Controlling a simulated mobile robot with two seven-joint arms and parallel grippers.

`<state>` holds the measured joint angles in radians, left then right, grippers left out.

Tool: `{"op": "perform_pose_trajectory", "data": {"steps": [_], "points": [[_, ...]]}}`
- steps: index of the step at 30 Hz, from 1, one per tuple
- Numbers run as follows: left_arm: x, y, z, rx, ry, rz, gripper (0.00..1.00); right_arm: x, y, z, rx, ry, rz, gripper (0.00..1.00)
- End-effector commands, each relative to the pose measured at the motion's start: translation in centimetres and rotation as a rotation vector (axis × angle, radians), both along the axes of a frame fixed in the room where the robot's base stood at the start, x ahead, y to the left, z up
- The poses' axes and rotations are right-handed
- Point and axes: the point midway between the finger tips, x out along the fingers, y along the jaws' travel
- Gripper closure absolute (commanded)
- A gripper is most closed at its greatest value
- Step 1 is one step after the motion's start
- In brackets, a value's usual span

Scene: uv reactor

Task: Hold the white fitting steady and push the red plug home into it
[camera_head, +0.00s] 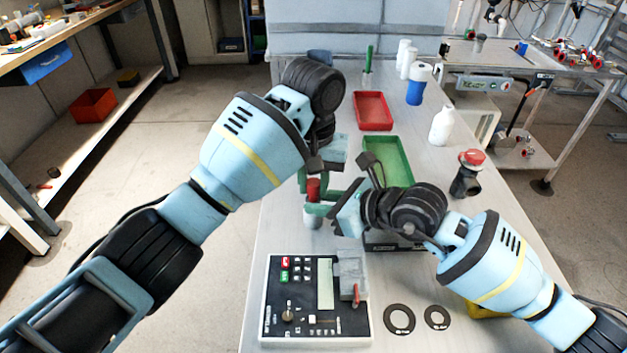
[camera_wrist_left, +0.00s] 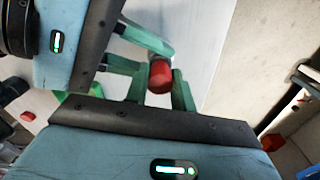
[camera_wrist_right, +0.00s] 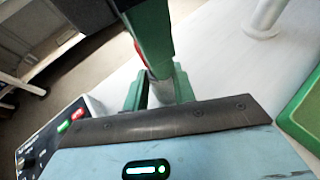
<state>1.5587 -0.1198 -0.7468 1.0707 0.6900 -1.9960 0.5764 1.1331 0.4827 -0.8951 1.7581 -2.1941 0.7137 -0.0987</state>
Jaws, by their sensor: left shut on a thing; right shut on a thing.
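The red plug (camera_head: 313,189) stands upright at the left edge of the table, directly above the white fitting (camera_head: 312,220). My left gripper (camera_head: 314,182) is shut on the plug, which shows between its green fingers in the left wrist view (camera_wrist_left: 160,77). My right gripper (camera_head: 318,209) is shut on the fitting just below, and the pale fitting shows between its fingers in the right wrist view (camera_wrist_right: 160,92). The plug and fitting look in line. The fingers hide the joint, so I cannot tell how deep the plug sits.
A control box (camera_head: 316,320) with a display lies in front of the grippers, beside two black rings (camera_head: 399,333). A green tray (camera_head: 402,176) and a red tray (camera_head: 373,126) lie behind. A black fitting with a red cap (camera_head: 467,182) and bottles (camera_head: 441,126) stand right.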

Motion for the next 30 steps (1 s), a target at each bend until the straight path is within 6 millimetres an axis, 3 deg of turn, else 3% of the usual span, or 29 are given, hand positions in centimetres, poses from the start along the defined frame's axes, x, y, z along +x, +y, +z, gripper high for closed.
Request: {"op": "perform_pose_trajectory", "data": {"steps": [30], "points": [[-0.22,0.17,0.77,0.001,0.002,0.000,0.96,-0.01,0.03,0.04,0.001,0.000,0.001,0.97]]}}
